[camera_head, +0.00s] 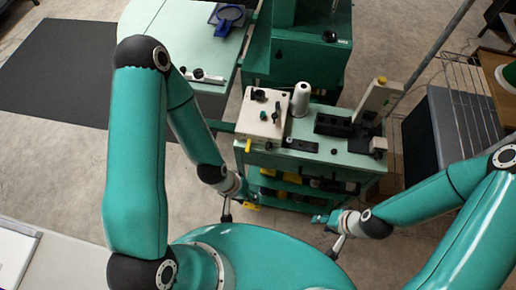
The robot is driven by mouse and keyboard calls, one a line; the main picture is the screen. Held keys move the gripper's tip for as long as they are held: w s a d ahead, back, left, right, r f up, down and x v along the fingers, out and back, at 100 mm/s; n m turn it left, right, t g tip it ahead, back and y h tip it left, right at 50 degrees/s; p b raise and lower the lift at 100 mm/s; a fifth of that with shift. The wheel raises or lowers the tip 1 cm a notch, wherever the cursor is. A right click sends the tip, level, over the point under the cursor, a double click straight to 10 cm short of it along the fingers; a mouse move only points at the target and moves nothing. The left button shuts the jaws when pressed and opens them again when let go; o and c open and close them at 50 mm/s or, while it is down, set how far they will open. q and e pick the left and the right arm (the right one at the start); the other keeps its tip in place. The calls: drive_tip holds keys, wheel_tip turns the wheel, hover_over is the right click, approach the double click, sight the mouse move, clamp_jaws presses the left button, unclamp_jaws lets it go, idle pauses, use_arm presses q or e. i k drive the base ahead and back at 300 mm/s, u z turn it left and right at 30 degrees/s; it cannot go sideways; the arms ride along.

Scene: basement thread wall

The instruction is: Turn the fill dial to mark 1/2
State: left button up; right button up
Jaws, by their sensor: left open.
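A white box (250,128) with several small dark knobs and a teal knob on its top stands at the left end of a green cart. I cannot tell which knob is the fill dial, and no marks are readable. My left gripper (238,211) is open and empty, low in front of the cart's left end and apart from the box. My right gripper (328,231) is in front of the cart, right of the left one. It is small and angled, so its jaw state is unclear; I see nothing held.
The cart top (310,162) also bears a white spool (301,99), a dark block (333,125) and a pale upright part (376,98). A pale green table (185,40) stands back left, a wire rack (468,100) at right. The floor at left is clear around a dark mat (60,65).

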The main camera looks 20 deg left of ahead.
sight(269, 145)
drive_tip(key=z, duration=0.45)
drive_tip(key=i, duration=0.2)
drive_tip(key=u, duration=2.55)
drive_tip(key=k, duration=2.35)
drive_tip(key=z, duration=0.7)
drive_tip(key=i, duration=1)
drive_tip(key=u, duration=0.05)
